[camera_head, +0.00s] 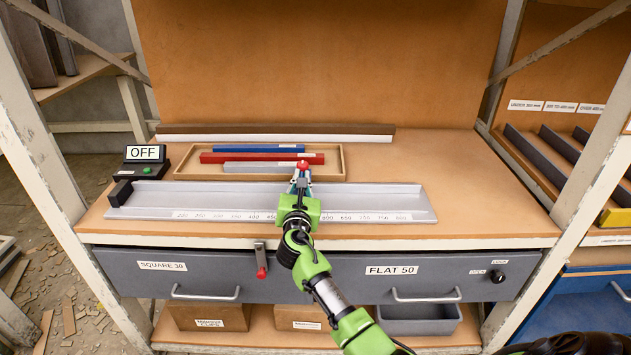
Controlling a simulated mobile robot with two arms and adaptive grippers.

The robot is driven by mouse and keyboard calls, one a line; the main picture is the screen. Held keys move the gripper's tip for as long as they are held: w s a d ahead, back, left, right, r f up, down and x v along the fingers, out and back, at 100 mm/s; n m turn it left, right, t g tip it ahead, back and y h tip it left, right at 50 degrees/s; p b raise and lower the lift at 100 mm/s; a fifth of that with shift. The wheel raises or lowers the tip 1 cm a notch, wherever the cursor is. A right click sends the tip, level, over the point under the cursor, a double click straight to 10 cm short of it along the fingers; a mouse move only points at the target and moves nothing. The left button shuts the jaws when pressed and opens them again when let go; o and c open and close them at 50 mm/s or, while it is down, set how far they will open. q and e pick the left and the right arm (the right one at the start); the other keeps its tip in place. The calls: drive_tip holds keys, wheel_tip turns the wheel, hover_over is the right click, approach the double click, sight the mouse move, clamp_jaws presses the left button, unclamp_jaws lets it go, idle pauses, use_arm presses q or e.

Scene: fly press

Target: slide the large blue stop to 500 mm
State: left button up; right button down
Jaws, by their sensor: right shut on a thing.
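The large blue stop (295,176) stands on the long grey rail (150,199), mostly hidden by my right gripper. A red knob (303,165) shows above it. My right gripper (301,186), on a green arm from the lower right, is shut on the stop. My gripper and wrist cover the marks between, so the stop's exact reading is hidden. My left gripper is out of view.
A black block (121,192) sits at the rail's left end. A shallow wooden tray (187,164) with blue, red and grey bars lies behind the rail. A box (143,153) reading OFF stands at the left. A red-tipped lever (261,270) hangs at the drawer front (330,285).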

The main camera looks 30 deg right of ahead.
drive_tip(key=shift+w+a, duration=0.25)
drive_tip(key=shift+a, duration=0.15)
drive_tip(key=shift+s+d, duration=0.2)
drive_tip(key=shift+d, duration=0.1)
drive_tip(key=c, duration=2.2)
unclamp_jaws()
drive_tip(key=shift+o, duration=0.2)
drive_tip(key=shift+a, duration=0.1)
drive_tip(key=shift+s, duration=0.15)
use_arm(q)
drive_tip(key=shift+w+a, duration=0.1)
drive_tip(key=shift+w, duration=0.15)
use_arm(e)
drive_tip(key=v, duration=1.1)
drive_tip(key=shift+s+a, duration=0.2)
drive_tip(key=shift+s, duration=0.1)
drive_tip(key=shift+f, duration=0.1)
